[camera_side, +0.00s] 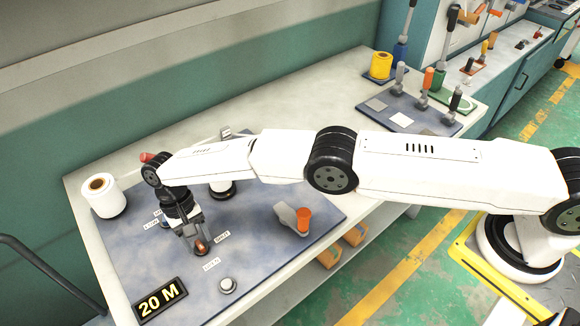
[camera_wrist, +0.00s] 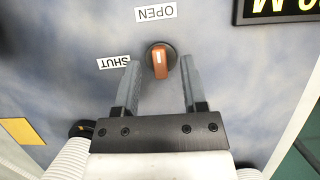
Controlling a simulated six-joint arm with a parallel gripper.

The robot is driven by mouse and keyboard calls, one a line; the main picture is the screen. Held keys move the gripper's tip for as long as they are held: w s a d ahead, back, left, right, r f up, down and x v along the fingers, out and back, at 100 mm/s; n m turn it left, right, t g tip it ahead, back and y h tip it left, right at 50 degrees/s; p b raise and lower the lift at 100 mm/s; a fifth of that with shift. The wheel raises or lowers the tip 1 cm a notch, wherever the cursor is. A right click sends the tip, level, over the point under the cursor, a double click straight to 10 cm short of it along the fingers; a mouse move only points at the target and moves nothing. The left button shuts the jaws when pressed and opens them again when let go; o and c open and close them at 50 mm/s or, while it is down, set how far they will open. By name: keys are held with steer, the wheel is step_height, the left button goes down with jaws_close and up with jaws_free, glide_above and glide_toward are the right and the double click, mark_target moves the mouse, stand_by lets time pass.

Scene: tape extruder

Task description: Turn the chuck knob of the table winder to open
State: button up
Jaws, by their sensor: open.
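The chuck knob (camera_wrist: 160,62) is a round black dial with an orange grip bar across it, on the blue-grey plate. In the wrist view the bar stands nearly upright in the picture. A white OPEN label (camera_wrist: 155,12) lies above it and a SHUT label (camera_wrist: 114,62) to its left. My gripper (camera_wrist: 159,66) is open, with one grey finger on each side of the knob and a visible gap to the orange bar. In the side view my gripper (camera_side: 195,243) points down over the knob (camera_side: 202,249), partly hiding it.
On the winder plate (camera_side: 265,265) stand a lever with an orange handle (camera_side: 303,218), a pale round button (camera_side: 228,285) and a "20 M" display (camera_side: 160,300). A white roll (camera_side: 104,196) stands at the left. The table's middle (camera_side: 300,120) beyond my arm is clear.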

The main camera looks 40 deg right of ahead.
steer(key=shift+v, duration=2.2)
step_height(320, 180, up, 7)
steer(key=shift+f, duration=0.15)
steer(key=shift+d, duration=0.1)
steer(key=d+r+t, duration=0.2)
steer(key=d+r, duration=0.2)
steer(key=d, duration=0.7)
steer(key=d+r+t, duration=0.2)
steer(key=d+r, duration=0.1)
steer(key=d, duration=0.8)
steer(key=s+d+t, duration=0.3)
steer(key=s+d, duration=1.1)
steer(key=s, duration=0.5)
steer(key=shift+s+d, duration=0.15)
steer(key=shift+d, duration=0.25)
